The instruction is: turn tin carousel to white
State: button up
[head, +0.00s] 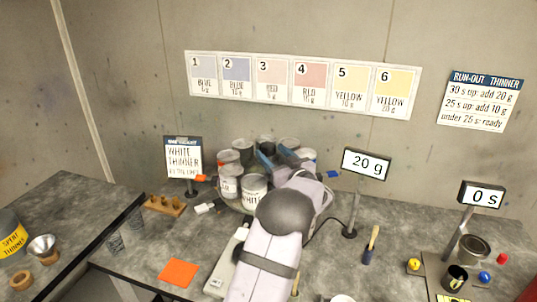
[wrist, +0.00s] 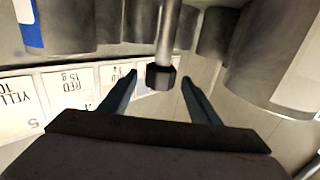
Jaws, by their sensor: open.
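The tin carousel (head: 236,205) stands at the back of the bench, ringed with several metal tins. A tin whose label reads "WHIT" (head: 254,198) faces the front, partly beside my arm. Another labelled tin (head: 229,187) is to its left; its label is too small to read surely. My gripper (head: 278,154) is over the carousel among the tins, with my arm hiding its right front. In the wrist view my gripper (wrist: 159,78) is open, and a metal post with a dark knob (wrist: 160,77) shows between its fingers, with gaps at both sides. Tins (wrist: 285,65) surround it.
A "WHITE THINNER" sign (head: 183,158) stands left of the carousel, and a "20 g" display (head: 366,163) stands right. Numbered colour cards (head: 302,83) hang behind.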

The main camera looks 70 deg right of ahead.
jog(key=shift+b+v, duration=0.6)
jog(key=shift+v, duration=1.2)
